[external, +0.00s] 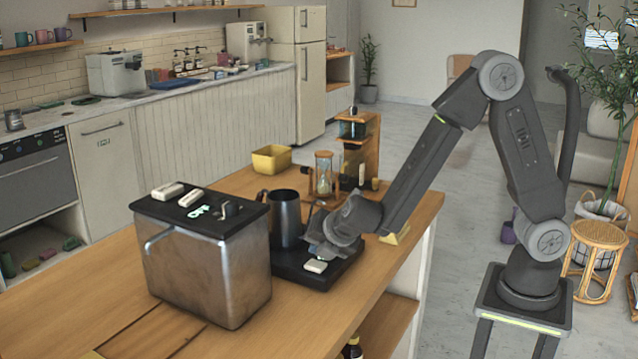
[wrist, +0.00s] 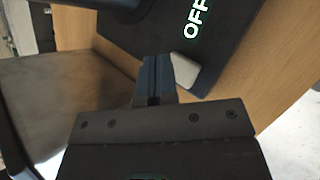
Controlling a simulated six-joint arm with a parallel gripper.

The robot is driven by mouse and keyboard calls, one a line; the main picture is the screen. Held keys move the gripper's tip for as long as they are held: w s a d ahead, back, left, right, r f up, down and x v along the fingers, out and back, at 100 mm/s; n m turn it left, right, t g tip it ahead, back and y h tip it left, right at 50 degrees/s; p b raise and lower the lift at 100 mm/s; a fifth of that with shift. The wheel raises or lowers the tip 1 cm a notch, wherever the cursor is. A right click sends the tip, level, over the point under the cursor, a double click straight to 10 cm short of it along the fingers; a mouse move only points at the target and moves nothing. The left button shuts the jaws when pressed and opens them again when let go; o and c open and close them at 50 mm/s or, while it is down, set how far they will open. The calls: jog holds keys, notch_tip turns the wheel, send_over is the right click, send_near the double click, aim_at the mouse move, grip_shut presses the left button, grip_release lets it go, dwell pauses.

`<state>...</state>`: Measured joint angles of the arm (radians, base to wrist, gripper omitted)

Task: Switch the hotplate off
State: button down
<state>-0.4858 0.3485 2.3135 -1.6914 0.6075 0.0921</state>
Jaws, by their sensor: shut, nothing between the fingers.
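The hotplate (external: 312,277) is a flat black slab near the front edge of the wooden counter, with a pale switch (external: 315,266) at its near corner. In the wrist view the hotplate (wrist: 222,50) shows the glowing letters OFF, and the pale switch (wrist: 186,70) is just right of my fingertips. My gripper (external: 317,247) is low over the hotplate, close to the switch. In the wrist view my gripper (wrist: 156,68) has its fingers together and holds nothing. Whether the fingers touch the switch is unclear. A dark metal pitcher (external: 286,220) stands on the hotplate's far left part.
A metal coffee machine (external: 208,265) with a black top stands close on the left. An hourglass (external: 323,174), a wooden stand (external: 362,150) and a yellow bin (external: 271,158) are behind. The counter in front of the hotplate is clear.

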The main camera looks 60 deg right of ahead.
aim_at(319, 263)
notch_tip(319, 263, up, 6)
dwell(0.6)
jog(key=s+d+r+m+g, duration=0.1)
jog(key=s+d+r+m, duration=0.35)
jog(key=d, duration=0.25)
jog(key=s+d+r+m+g, duration=0.1)
jog(key=s+d+r+m, duration=0.2)
jog(key=d+m, duration=0.3)
jog(key=s+d+r+m+y, duration=0.1)
jog(key=s+d+m+y, duration=0.2)
jog(key=s+m, duration=0.8)
jog(key=s, duration=0.3)
jog(key=shift+d+r+m+g+y, duration=0.2)
jog(key=shift+d+m+g+y, duration=0.15)
jog(key=shift+g+y, duration=0.05)
